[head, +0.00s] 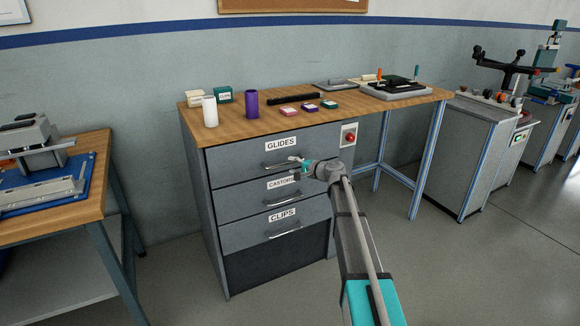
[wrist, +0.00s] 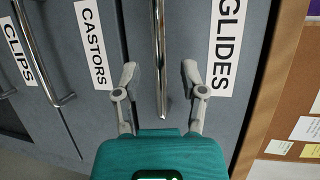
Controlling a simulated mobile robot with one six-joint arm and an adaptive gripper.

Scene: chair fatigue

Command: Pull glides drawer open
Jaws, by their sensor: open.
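The glides drawer (head: 232,163) is the top drawer of the grey cabinet and looks shut, its front in line with the drawers below. Its white GLIDES label (wrist: 227,42) is on the right in the wrist view. Its metal bar handle (wrist: 160,50) runs down the middle of that view. My gripper (wrist: 160,75) is open, with one finger on each side of the handle's end and a gap on both sides. In the head view, my gripper (head: 300,166) is at the right end of the handle, hiding part of it.
Below are the castors drawer (head: 240,200) and clips drawer (head: 243,235), both shut with similar handles. A red button box (head: 348,136) is mounted right of the glides drawer. The wooden top (head: 350,113) holds cylinders and small boxes. Floor in front is clear.

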